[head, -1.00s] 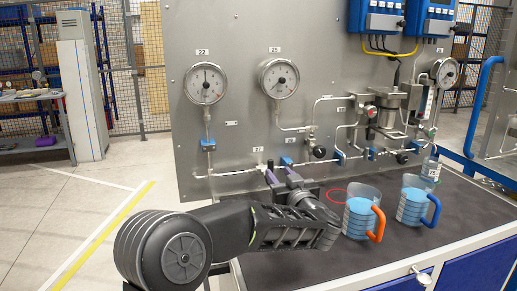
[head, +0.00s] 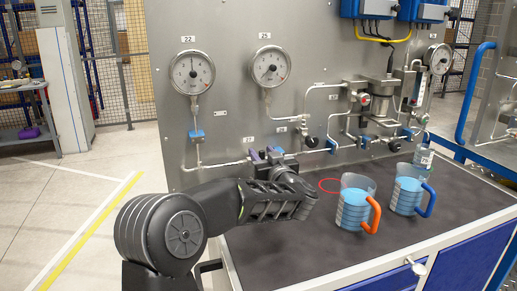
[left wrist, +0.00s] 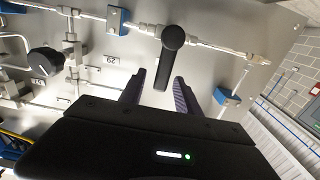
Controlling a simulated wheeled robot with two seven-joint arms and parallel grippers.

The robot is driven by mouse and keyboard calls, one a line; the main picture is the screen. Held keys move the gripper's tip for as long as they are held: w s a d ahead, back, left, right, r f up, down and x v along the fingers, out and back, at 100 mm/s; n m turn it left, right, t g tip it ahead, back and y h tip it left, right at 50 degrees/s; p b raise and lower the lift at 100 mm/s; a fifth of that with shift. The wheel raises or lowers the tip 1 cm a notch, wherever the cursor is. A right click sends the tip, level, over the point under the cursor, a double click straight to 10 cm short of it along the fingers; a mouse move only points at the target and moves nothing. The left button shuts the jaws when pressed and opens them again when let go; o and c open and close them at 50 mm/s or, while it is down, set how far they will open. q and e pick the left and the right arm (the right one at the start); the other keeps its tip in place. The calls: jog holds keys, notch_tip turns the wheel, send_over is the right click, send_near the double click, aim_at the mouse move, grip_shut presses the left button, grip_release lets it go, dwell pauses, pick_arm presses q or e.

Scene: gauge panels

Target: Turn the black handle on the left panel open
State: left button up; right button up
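The black handle (left wrist: 170,62) shows in the left wrist view on a silver pipe along the grey panel. Its round head is on the pipe and its lever points down the picture, toward my gripper. My left gripper (left wrist: 161,92) is open, with one purple-grey finger on each side of the lever's end. I see no clear contact. In the head view the left gripper (head: 264,155) is at the lower pipe of the panel (head: 225,75), and it largely hides the handle there. My right gripper is not in view.
Two round gauges (head: 192,72) are above. A round black knob (left wrist: 45,61) is beside the handle in the wrist view. A jug with an orange handle (head: 353,208) and one with a blue handle (head: 408,192) stand on the dark bench top (head: 300,255), right of my arm.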

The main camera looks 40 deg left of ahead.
pick_arm(q)
jog(key=shift+x, duration=1.65)
jog(key=shift+c, duration=0.2)
grip_shut()
